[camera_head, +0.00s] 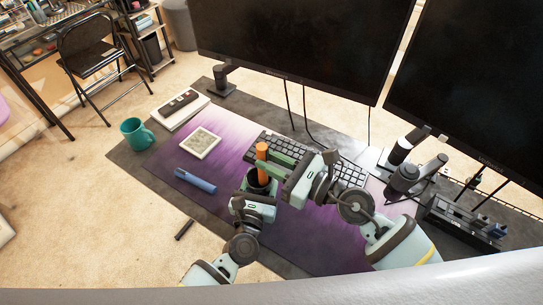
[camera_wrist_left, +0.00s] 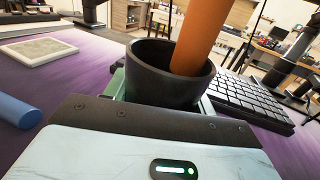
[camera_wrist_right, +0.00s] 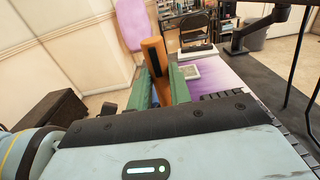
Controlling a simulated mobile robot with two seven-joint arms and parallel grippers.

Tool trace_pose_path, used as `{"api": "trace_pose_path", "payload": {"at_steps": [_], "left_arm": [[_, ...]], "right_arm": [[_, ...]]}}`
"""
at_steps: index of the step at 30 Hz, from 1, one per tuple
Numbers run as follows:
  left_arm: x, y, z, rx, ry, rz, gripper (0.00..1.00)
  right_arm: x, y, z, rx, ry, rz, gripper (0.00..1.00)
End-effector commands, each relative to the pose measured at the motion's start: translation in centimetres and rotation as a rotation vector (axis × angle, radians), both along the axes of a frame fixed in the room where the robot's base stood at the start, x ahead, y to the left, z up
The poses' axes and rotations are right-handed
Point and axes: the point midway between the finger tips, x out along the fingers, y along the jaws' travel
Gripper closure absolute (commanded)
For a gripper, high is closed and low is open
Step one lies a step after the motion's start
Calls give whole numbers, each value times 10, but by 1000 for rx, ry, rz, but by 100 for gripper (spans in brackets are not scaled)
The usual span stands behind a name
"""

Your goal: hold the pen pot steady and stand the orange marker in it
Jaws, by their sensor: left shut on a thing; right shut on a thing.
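The black pen pot (camera_head: 258,184) stands upright on the purple desk mat. It also shows in the left wrist view (camera_wrist_left: 150,82). My left gripper (camera_head: 257,188) is shut on the pot, its fingers at the pot's sides. The orange marker (camera_head: 262,153) is nearly upright, and in the left wrist view its lower end (camera_wrist_left: 197,45) is within the pot's mouth. Whether it touches the pot's bottom is hidden. My right gripper (camera_head: 268,155) is shut on the marker from the right. The right wrist view shows the marker (camera_wrist_right: 155,65) tilted between the green fingers.
A keyboard (camera_head: 348,174) lies just behind the grippers. A blue cylinder (camera_head: 195,180), a pale framed tile (camera_head: 200,143), a teal mug (camera_head: 136,134) and a notebook (camera_head: 182,108) are to the left. Two monitors (camera_head: 300,40) stand behind. The mat between tile and pot is clear.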

Motion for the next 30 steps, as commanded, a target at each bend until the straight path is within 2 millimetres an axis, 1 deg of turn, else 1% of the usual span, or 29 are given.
{"api": "trace_pose_path", "payload": {"at_steps": [30], "left_arm": [[0,0,0,0,0,0,69]], "right_arm": [[0,0,-50,2,2,0,100]]}}
